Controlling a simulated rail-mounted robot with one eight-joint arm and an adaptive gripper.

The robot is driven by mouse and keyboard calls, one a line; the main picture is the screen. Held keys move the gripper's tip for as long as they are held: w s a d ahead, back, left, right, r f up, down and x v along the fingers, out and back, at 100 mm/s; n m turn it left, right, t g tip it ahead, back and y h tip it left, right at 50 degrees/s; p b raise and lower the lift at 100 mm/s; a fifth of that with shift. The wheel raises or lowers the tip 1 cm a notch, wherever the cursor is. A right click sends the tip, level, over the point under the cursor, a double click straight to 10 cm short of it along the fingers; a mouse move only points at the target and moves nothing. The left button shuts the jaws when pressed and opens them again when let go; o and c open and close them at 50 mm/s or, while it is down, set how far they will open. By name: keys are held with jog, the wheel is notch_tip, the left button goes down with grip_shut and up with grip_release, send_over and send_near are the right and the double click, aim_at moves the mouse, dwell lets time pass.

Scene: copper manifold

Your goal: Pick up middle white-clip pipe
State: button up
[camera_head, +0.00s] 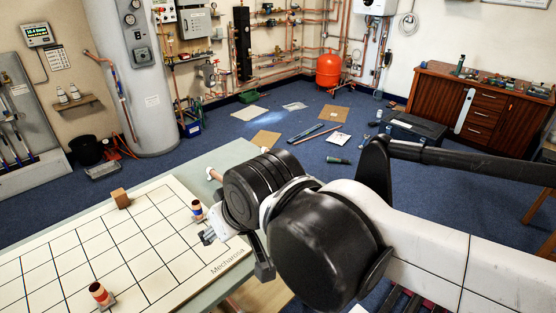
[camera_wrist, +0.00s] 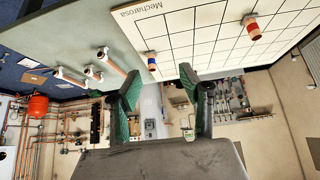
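Three copper pipes with white clips lie on the grey-green table beside the board in the wrist view. The middle white-clip pipe (camera_wrist: 93,74) sits between the outer white-clip pipe (camera_wrist: 66,76) and another white-clip pipe (camera_wrist: 104,55). In the head view only one copper pipe end (camera_head: 213,174) shows past my arm; the others are hidden behind it. My gripper (camera_wrist: 160,78) has its green-padded fingers spread with nothing between them. In the head view my gripper (camera_head: 236,252) is over the board's right edge, apart from the pipes.
The white gridded board (camera_head: 75,262) lies on the table (camera_head: 229,158). The blue-banded fitting stands near my gripper.

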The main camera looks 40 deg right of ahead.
jog(key=w+d+r+g, duration=0.1)
jog(key=w+d+r, duration=0.2)
jog(key=w, duration=0.2)
jog(key=w+d+r, duration=0.2)
jog(key=w+d, duration=0.2)
jog(key=w, duration=0.2)
jog(key=g+y, duration=0.2)
send_over(279, 156)
jog(key=s+d, duration=0.3)
notch_tip(279, 156, down, 14)
jog(key=x, duration=0.7)
jog(key=shift+a+b, duration=0.25)
jog(key=shift+b, duration=0.1)
jog(key=shift+s+x, duration=0.25)
jog(key=shift+x, duration=0.9)
jog(key=shift+s+x, duration=0.2)
jog(key=shift+x, duration=0.9)
jog(key=shift+w+a+f, duration=0.2)
jog(key=shift+f, duration=0.4)
